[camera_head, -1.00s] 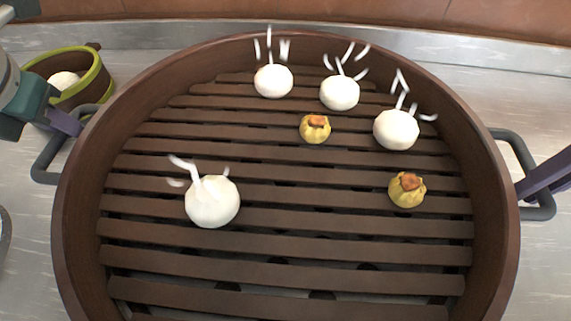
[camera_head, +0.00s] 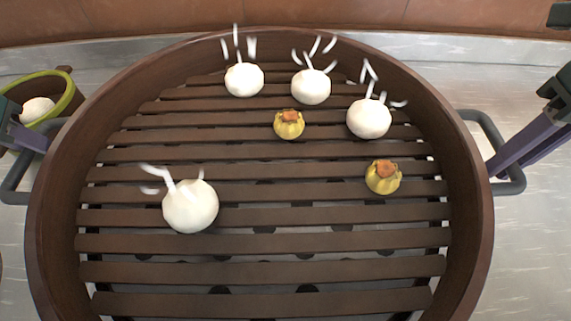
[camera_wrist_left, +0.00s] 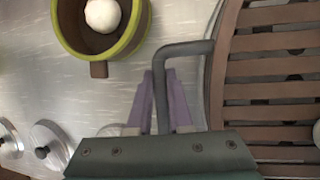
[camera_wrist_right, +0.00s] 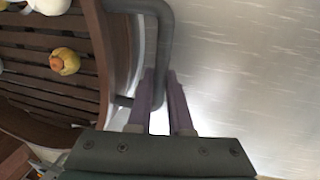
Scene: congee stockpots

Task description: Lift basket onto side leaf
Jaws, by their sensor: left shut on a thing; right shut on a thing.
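The round brown slatted basket (camera_head: 245,216) fills the middle of the head view, with a grey handle on each side. Several white buns, one of them a bun (camera_head: 190,206) at the front left, and two yellow dumplings, one a dumpling (camera_head: 289,125) near the middle, sit on its slats. My left gripper (camera_head: 40,140) is shut on the left handle (camera_head: 16,180); the left wrist view shows its purple fingers (camera_wrist_left: 162,88) around the handle's bar. My right gripper (camera_head: 500,165) is shut on the right handle (camera_head: 513,184), also seen in the right wrist view (camera_wrist_right: 166,40).
A small green-rimmed brown container (camera_head: 66,99) holding a white bun (camera_head: 38,109) stands close to the basket's left side. Round metal lids (camera_wrist_left: 48,140) lie at the lower left of the left wrist view. The metal counter right of the basket is bare (camera_wrist_right: 245,70).

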